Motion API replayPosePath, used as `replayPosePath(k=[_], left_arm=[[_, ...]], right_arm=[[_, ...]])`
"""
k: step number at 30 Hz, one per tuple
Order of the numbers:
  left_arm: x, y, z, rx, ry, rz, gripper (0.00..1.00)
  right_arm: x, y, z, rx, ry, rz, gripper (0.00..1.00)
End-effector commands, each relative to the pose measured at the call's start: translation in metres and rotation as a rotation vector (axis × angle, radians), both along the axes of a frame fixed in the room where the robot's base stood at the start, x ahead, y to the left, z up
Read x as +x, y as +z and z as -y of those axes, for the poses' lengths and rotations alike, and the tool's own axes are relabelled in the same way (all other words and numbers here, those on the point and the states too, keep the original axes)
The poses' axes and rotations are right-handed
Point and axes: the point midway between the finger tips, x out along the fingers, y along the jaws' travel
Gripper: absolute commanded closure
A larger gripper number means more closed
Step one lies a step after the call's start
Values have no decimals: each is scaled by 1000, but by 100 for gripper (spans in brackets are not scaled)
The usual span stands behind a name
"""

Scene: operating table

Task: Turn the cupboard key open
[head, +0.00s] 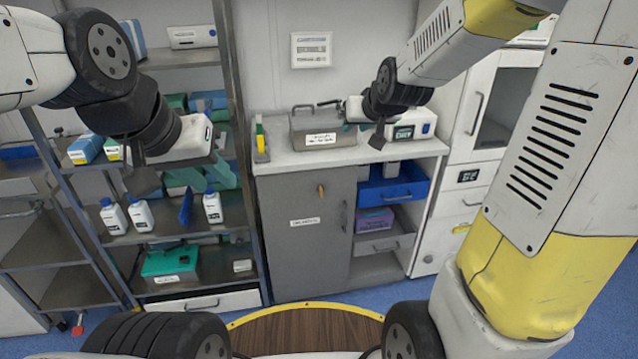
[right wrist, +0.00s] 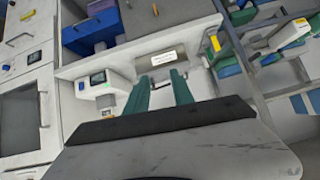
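The grey cupboard (head: 290,245) stands under the white counter with its door shut. A small orange key (head: 321,190) sits on the upper part of its door; a small orange spot at the top of the right wrist view (right wrist: 154,10) looks like the same key. My left gripper (head: 208,178) is in front of the shelf rack, left of the cupboard, with its teal fingers apart and nothing seen between them. My right gripper (head: 352,127) is above the counter near the metal box, away from the key. The right wrist view shows its two teal fingers (right wrist: 160,80) apart and empty.
A metal box (head: 318,133) with handles and a white device (head: 408,125) stand on the counter (head: 285,163). Blue (head: 400,186) and grey drawers are right of the cupboard. The rack at left holds white bottles (head: 141,215) and a green case (head: 170,262). Space before the cupboard door is clear.

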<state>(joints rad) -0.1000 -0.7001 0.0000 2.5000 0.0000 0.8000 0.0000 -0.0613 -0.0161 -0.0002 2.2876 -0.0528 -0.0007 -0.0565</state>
Motion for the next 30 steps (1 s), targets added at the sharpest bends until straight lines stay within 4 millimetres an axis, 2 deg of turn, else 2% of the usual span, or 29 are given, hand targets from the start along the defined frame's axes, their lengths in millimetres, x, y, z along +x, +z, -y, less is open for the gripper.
replayPosePath(k=[1, 6, 12, 15, 20, 24, 27, 30], left_arm=[[0, 0, 0, 0, 0, 0, 64], [0, 0, 0, 0, 0, 0, 64], [0, 0, 0, 0, 0, 0, 64], [0, 0, 0, 0, 0, 0, 64], [0, 0, 0, 0, 0, 0, 64], [0, 0, 0, 0, 0, 0, 64], [0, 0, 0, 0, 0, 0, 64], [0, 0, 0, 0, 0, 0, 64]], right_arm=[[24, -18, -3, -4, 3, 20, 71], [93, -64, -12, -13, 9, 141, 71], [149, -135, -24, -17, 15, 283, 71], [165, -175, -30, -14, 16, 351, 71], [174, -242, -40, -5, 16, 464, 71], [163, -298, -47, 6, 7, 557, 71], [150, -327, -51, 12, 1, 612, 71], [139, -347, -53, 18, -5, 653, 71]])
